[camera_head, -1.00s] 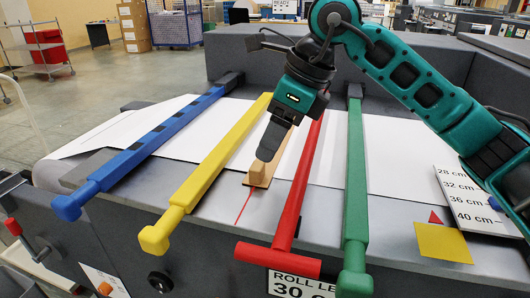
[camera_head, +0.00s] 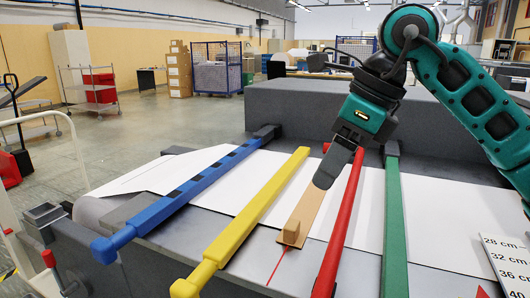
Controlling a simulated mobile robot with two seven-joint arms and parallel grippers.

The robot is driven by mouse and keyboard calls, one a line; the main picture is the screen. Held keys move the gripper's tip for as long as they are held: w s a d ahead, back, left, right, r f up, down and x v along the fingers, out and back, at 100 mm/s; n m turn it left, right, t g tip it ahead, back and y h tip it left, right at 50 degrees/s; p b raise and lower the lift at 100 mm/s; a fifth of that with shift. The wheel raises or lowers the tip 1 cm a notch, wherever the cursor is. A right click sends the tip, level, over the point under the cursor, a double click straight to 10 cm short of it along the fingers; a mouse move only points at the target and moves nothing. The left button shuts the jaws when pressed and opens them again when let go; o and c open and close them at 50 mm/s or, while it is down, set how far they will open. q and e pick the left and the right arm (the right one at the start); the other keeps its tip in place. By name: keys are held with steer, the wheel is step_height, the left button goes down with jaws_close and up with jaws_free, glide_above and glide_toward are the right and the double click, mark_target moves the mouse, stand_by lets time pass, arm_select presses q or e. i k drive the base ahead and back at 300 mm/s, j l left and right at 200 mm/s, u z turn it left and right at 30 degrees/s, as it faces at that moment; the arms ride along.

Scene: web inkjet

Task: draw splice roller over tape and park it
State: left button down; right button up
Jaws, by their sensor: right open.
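My right gripper (camera_head: 325,180) comes in from the upper right and points down over the white paper sheet (camera_head: 410,215). It is open, seen side-on, with nothing visible between its fingers. The gripper is apart from the block, above the strip's far part. A thin red line (camera_head: 277,262) runs on the grey table from near the block. I cannot tell which piece is the splice roller or the tape. My left gripper is not in view.
Blue (camera_head: 180,196), yellow (camera_head: 255,208), red (camera_head: 345,222) and green (camera_head: 394,230) bars cross the table (camera_head: 245,266). The red bar is close to the gripper's right. A grey wall (camera_head: 310,115) stands behind. A centimetre scale card (camera_head: 508,258) lies at right.

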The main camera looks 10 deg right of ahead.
mark_target(324, 285)
steer(key=k, duration=1)
